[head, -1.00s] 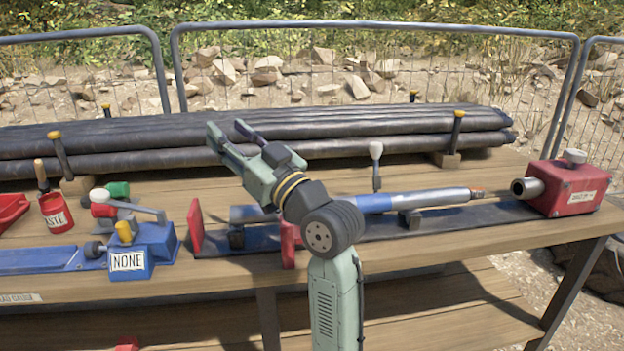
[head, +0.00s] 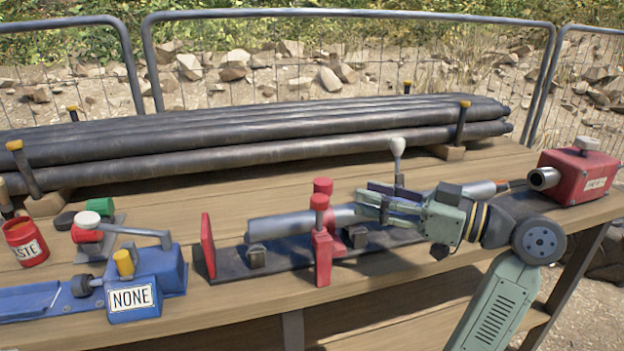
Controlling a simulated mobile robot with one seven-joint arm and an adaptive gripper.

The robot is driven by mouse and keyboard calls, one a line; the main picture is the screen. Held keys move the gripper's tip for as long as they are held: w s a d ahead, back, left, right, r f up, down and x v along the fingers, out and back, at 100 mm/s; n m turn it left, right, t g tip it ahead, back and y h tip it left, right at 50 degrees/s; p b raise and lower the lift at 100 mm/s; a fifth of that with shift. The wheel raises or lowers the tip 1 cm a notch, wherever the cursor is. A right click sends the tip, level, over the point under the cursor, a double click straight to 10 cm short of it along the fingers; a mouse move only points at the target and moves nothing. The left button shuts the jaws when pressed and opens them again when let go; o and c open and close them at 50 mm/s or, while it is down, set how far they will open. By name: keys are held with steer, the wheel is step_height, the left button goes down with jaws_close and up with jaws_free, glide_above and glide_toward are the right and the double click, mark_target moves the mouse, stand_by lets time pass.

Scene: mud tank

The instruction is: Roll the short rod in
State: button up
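The rod (head: 285,225), a grey tube, lies lengthwise over a dark mat (head: 225,262) on the bench. Its slimmer right end has a coppery tip (head: 502,185) that points toward the red box. My gripper (head: 368,202) is at the rod's middle, pointing left, and hides part of it. Its two fingers look somewhat apart, one above the other. I cannot tell whether they grip the rod. The red box (head: 578,178) at the far right has a short metal pipe facing left.
A red clamp-like stand (head: 322,245) is left of my gripper, and a red plate (head: 208,245) stands off the rod's left end. A white-topped lever (head: 397,150) rises behind my gripper. A blue box marked NONE (head: 145,285) is at left. Black pipes (head: 250,140) lie behind.

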mark_target(323, 181)
steer(key=p+x, duration=0.2)
steer(key=x, duration=0.8)
steer(key=shift+a, duration=0.1)
steer(key=shift+c, duration=0.3)
jaws_close()
